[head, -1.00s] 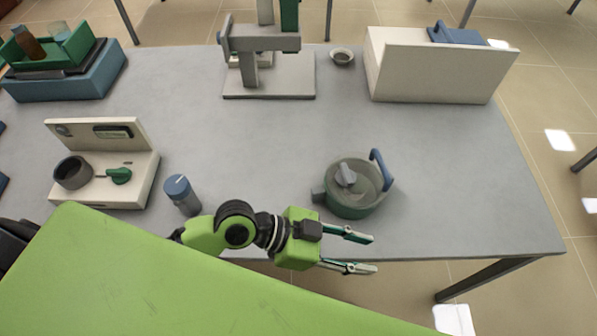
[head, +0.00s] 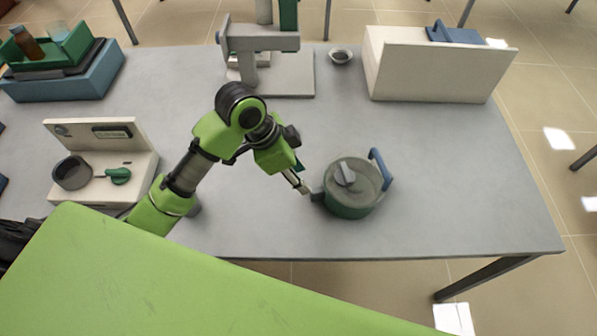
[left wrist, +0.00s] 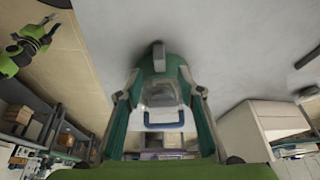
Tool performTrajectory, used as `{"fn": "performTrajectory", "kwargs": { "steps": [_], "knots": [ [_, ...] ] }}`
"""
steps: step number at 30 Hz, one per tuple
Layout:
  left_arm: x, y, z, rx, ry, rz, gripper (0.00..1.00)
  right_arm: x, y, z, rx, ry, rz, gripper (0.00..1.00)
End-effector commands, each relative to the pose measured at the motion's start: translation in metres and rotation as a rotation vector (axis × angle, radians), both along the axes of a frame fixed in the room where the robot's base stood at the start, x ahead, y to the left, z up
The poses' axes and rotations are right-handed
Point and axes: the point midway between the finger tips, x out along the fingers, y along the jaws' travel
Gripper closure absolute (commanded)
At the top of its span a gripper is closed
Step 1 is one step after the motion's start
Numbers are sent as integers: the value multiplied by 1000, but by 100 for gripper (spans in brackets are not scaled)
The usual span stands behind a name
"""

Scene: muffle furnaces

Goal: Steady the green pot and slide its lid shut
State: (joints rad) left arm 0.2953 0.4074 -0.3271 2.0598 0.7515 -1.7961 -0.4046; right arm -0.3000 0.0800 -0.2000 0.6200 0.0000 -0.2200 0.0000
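The green pot (head: 350,208) stands upright on the table, right of centre in the head view. Its grey lid (head: 368,180) with a grey knob (head: 344,173) lies over the top; whether it covers the opening fully is unclear. A blue handle (head: 380,168) rises at the right, and a grey stub handle (head: 318,197) juts out left. My left gripper (head: 303,187) is beside this stub. In the left wrist view the pot (left wrist: 158,75) shows between its spread fingers, which look empty. My right gripper (left wrist: 45,32) shows only there, apparently open, over the floor.
A white panel block (head: 430,75) stands back right, a grey press-like stand (head: 262,45) at the back, with a small bowl (head: 341,56) beside it. A white device (head: 100,165) is at left. The table is clear behind and right of the pot.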

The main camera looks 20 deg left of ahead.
Motion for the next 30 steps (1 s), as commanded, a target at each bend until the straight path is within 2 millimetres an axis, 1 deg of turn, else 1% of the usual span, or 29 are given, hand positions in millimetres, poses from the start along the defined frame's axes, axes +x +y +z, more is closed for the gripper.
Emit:
{"fn": "performTrajectory", "kwargs": {
  "steps": [12, 18, 24, 30],
  "knots": [
    [10, -22, -58, -3, 5, -2, 65, 0, 0, 0, 0, 0, 0, 73],
    [15, -30, -83, -2, 4, -2, 65, 0, 0, 0, 0, 0, 0, 73],
    [19, -36, -98, -2, 2, -2, 65, 0, 0, 0, 0, 0, 0, 73],
    [20, -37, -102, -2, 1, -3, 65, 0, 0, 0, 0, 0, 0, 73]
  ]
}}
